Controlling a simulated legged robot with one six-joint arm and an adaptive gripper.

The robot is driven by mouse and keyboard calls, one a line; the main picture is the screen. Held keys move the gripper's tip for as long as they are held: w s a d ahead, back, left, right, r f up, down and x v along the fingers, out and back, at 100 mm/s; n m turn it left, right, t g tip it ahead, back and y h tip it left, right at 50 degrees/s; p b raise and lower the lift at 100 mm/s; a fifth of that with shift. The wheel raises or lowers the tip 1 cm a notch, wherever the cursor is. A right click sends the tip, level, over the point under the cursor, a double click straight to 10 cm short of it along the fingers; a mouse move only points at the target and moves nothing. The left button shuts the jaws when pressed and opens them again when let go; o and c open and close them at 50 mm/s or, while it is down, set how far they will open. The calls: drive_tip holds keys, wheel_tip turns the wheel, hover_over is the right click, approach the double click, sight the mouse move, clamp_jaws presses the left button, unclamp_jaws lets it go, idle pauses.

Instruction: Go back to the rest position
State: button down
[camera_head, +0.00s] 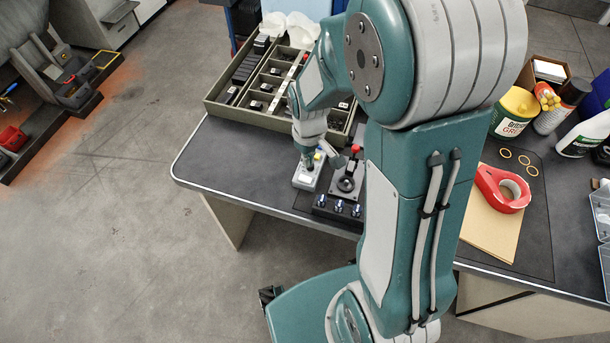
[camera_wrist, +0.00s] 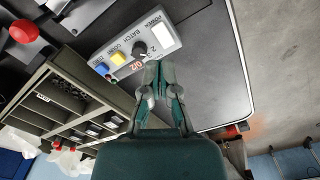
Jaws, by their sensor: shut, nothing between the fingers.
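My gripper (camera_wrist: 160,90) is shut and empty in the wrist view. Its fingertips are close to the knob (camera_wrist: 139,48) of a small grey control box (camera_wrist: 165,43); I cannot tell whether they touch it. The box also has a yellow button (camera_wrist: 117,58) and a blue button (camera_wrist: 102,69). In the head view the box (camera_head: 306,177) stands near the front edge of the table (camera_head: 235,160). My gripper (camera_head: 309,163) points down just above it there, small and partly hard to make out.
A compartment tray (camera_head: 222,110) with dark parts stands behind the box. A joystick panel (camera_head: 338,208) is right beside it. Farther right are a red tape dispenser (camera_head: 502,190), a yellow-green container (camera_head: 514,112) and several bottles. The table's left end is bare.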

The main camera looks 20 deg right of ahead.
drive_tip(key=s+r+m+t, duration=0.2)
drive_tip(key=s+r, duration=0.5)
drive_tip(key=r, duration=0.3)
drive_tip(key=s+r+m+t, duration=0.2)
drive_tip(key=s+r, duration=0.5)
drive_tip(key=r, duration=0.4)
drive_tip(key=shift+r+m+t, duration=0.25)
drive_tip(key=shift+m+t, duration=0.15)
drive_tip(key=shift+t, duration=0.4)
